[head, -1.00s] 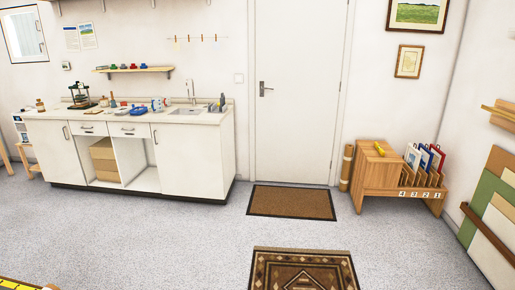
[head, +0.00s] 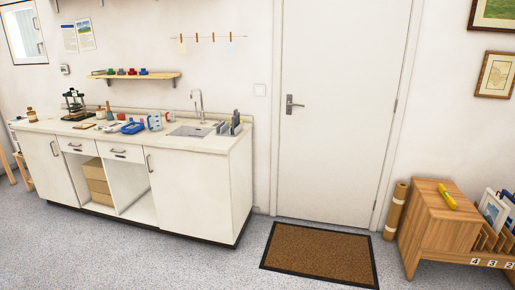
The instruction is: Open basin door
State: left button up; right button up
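The basin unit is a white cabinet with a pale worktop (head: 95,127) along the back wall. A sink basin (head: 190,130) with a tall tap (head: 198,101) is set into its right end. Below the sink is a closed white door (head: 195,190) with a vertical metal handle (head: 148,163) near its left edge. Another closed door (head: 45,165) is at the cabinet's left end. Neither of my grippers shows in the head view.
A brown doormat (head: 320,252) lies before a closed white room door (head: 340,110). A wooden rack (head: 440,225) stands at the right beside a cardboard roll (head: 396,208). Grey floor (head: 130,255) in front of the cabinet is clear. The middle bay holds cardboard boxes (head: 97,180).

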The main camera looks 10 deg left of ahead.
aim_at(191, 190)
jog(key=i+j+u, duration=0.15)
jog(key=i+u, duration=0.3)
jog(key=i, duration=0.35)
jog(key=i+l+u, duration=0.1)
jog(key=i+u, duration=0.4)
jog(key=i, duration=0.3)
